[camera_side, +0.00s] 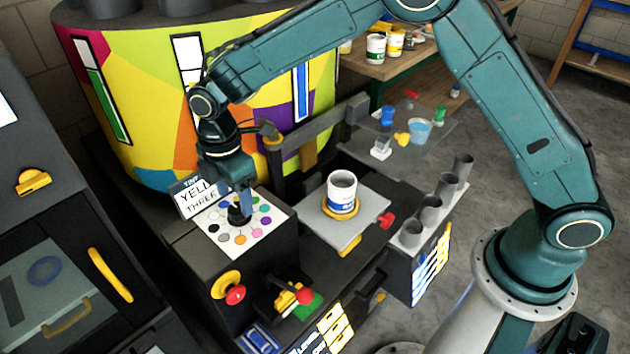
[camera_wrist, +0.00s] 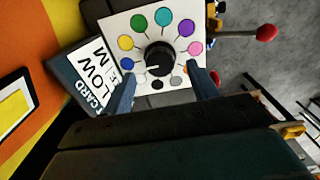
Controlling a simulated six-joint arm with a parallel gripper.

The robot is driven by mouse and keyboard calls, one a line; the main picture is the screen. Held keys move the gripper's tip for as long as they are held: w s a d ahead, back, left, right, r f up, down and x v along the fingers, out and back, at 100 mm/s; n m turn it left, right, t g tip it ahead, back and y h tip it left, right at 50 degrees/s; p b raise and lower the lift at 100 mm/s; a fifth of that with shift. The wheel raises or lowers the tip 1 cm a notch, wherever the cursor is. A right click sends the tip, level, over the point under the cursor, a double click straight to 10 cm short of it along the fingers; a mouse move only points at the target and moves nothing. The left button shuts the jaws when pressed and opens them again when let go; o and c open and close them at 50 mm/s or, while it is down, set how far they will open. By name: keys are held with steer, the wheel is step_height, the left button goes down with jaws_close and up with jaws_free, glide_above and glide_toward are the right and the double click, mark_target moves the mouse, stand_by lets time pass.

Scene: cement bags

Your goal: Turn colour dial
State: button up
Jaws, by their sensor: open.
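The colour dial is a black round knob (camera_wrist: 159,58) in the middle of a white panel (camera_side: 268,226) ringed with coloured dots. In the wrist view a short white mark on the knob points to the lower left; I cannot tell exactly which dot it meets. The yellow dot (camera_wrist: 125,43) is at the panel's left. My gripper (camera_wrist: 163,88) is open, with one finger on each side below the knob in the wrist view. In the side view my gripper (camera_side: 241,203) is right over the dial and partly hides it. I cannot tell whether the fingers touch it.
A white paint can (camera_side: 342,191) sits on a grey plate to the right. A red knob (camera_side: 235,295) and a red-tipped lever (camera_side: 304,296) are on the front. A colourful drum (camera_side: 130,90) stands behind.

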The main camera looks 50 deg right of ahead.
mark_target(237, 208)
steer(key=shift+f, duration=1.55)
steer(key=shift+c, duration=0.2)
steer(key=c, duration=1)
